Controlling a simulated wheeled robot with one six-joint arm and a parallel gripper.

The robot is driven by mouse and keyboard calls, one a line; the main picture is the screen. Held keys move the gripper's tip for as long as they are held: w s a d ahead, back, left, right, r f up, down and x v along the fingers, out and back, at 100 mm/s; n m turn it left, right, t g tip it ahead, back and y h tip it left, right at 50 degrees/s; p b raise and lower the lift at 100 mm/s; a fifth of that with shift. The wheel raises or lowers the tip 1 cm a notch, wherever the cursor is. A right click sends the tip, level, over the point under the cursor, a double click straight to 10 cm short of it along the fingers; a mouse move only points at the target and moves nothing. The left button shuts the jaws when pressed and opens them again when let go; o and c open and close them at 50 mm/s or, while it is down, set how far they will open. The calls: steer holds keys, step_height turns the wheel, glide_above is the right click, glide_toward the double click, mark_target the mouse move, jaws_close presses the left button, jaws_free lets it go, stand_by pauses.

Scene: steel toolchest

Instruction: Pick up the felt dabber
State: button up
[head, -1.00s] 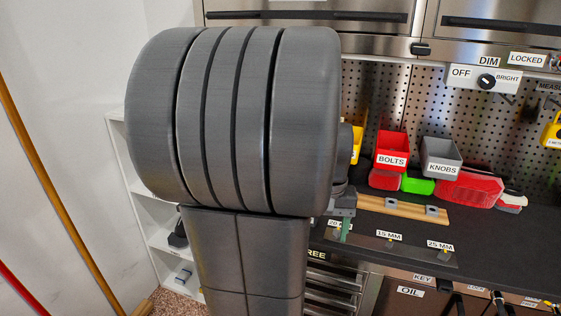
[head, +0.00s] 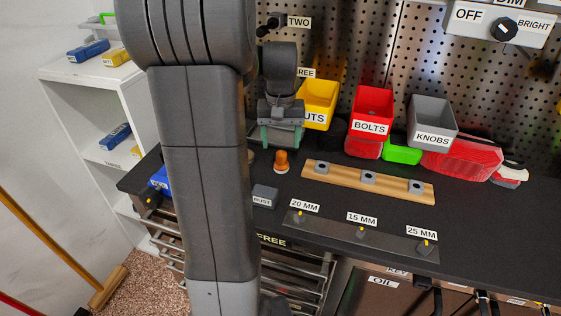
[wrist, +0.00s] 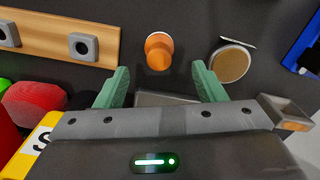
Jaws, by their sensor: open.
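A small orange piece with a rounded top, which looks like the felt dabber (head: 282,161), stands on the dark bench, left of the wooden strip in the head view. In the wrist view the dabber (wrist: 159,50) shows from above, centred between the fingers and just beyond their tips. My gripper (head: 282,136) is open and empty, with green fingers, above and behind the dabber in the head view. In the wrist view my gripper (wrist: 161,70) has one finger to each side, apart from the dabber.
A round brown-topped tin (wrist: 230,63) stands close right of the dabber in the wrist view. A wooden strip (head: 330,178) with grey blocks lies beside it. Yellow (head: 317,103), red (head: 371,115) and grey (head: 432,122) bins hang behind.

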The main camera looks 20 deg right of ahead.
mark_target(281, 153)
steer(key=shift+f, duration=3.55)
steer(key=c, duration=1.1)
steer(key=shift+o, duration=0.2)
steer(key=shift+s+r, duration=0.1)
steer(key=r, duration=0.4)
steer(key=s+r, duration=0.1)
steer(key=r, duration=0.2)
steer(key=shift+a, duration=0.35)
steer(key=s+a+b, duration=0.2)
steer(key=s+a, duration=0.9)
steer(key=s, duration=0.4)
steer(key=shift+a+b, duration=0.15)
steer(key=shift+b, duration=0.15)
steer(key=shift+f, duration=0.1)
steer(key=o, duration=0.4)
steer(key=c, duration=0.3)
